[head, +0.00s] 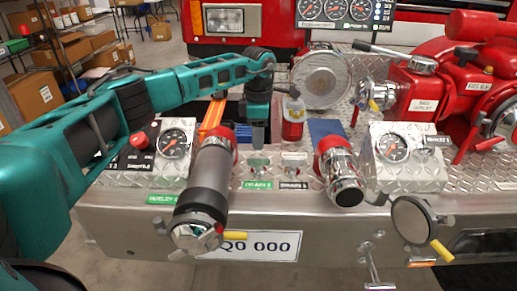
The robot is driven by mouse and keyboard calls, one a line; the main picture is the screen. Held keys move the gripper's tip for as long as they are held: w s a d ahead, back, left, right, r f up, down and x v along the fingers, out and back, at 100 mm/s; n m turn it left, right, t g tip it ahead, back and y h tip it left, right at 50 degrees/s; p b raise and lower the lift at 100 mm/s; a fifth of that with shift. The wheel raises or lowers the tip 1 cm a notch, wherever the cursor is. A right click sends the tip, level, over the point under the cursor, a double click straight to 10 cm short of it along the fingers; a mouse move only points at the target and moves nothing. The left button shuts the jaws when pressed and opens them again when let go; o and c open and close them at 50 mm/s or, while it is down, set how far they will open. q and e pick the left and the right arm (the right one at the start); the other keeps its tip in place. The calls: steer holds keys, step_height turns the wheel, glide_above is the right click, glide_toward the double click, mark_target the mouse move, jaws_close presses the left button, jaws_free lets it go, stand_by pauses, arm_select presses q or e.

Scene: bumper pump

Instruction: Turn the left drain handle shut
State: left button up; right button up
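Two small drain controls sit side by side on the diamond-plate bumper deck. The left drain handle (258,163) is a small, partly hidden part behind a green label, and the right one (293,164) is behind a dark label. My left gripper (258,138) points down just above and behind the left handle. It hides part of that handle, and I cannot tell whether they touch. The fingers are seen edge-on, so their opening does not show. My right gripper is not in view.
A capped grey pipe (207,182) stands left of the handles, and a chrome-ended red outlet (341,172) right. Gauge panels (177,143) and (400,148) flank the area. A red pump (425,88) fills the right.

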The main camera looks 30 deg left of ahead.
mark_target(258, 157)
arm_select(q)
step_height(258, 157, up, 6)
steer(key=shift+s, duration=0.15)
stand_by(0.6)
